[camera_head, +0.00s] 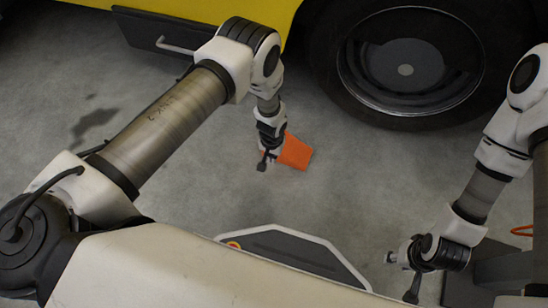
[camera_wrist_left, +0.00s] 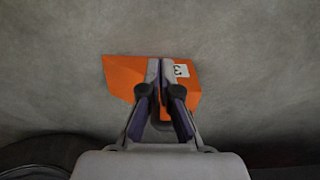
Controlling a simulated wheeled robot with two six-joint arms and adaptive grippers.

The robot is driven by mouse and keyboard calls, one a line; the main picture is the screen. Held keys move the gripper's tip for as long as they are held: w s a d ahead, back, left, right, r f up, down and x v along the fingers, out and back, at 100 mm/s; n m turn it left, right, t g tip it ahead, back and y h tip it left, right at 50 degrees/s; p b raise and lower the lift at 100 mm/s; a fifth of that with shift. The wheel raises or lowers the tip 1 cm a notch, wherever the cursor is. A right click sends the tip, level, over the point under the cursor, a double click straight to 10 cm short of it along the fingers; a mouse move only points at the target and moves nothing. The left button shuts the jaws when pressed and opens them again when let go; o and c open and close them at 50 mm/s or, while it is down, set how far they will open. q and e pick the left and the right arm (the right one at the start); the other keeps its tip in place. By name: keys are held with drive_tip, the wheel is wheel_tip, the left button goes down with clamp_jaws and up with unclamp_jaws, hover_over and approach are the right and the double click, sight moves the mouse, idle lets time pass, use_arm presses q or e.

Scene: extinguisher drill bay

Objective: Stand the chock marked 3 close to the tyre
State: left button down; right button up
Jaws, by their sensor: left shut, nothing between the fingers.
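An orange wedge-shaped chock (camera_head: 296,152) is on the grey floor, in front of and to the left of the black tyre (camera_head: 326,62), with bare floor between them. In the left wrist view the chock (camera_wrist_left: 122,76) carries a white label (camera_wrist_left: 181,70) with a dark mark that looks like a sideways 3. My left gripper (camera_head: 265,158) is at the chock's left side, its fingers (camera_wrist_left: 160,98) shut and empty over the chock, covering its middle. Whether they touch it I cannot tell. My right gripper (camera_head: 396,258) is far from the chock, at the lower right; its finger opening is unclear.
The yellow vehicle body (camera_head: 200,8) with a dark step panel (camera_head: 150,32) stands along the back. Free grey floor (camera_head: 215,185) lies around the chock.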

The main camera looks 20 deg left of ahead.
sight(288, 145)
use_arm(q)
wheel_tip(288, 145, down, 9)
drive_tip(key=b, duration=0.5)
drive_tip(key=shift+f, duration=0.1)
drive_tip(key=w+b, duration=0.2)
drive_tip(key=w, duration=0.1)
drive_tip(key=shift+w+f, duration=0.1)
drive_tip(key=shift+f, duration=0.25)
drive_tip(key=shift+w+r, duration=0.15)
drive_tip(key=shift+w, duration=0.25)
drive_tip(key=shift+r, duration=0.1)
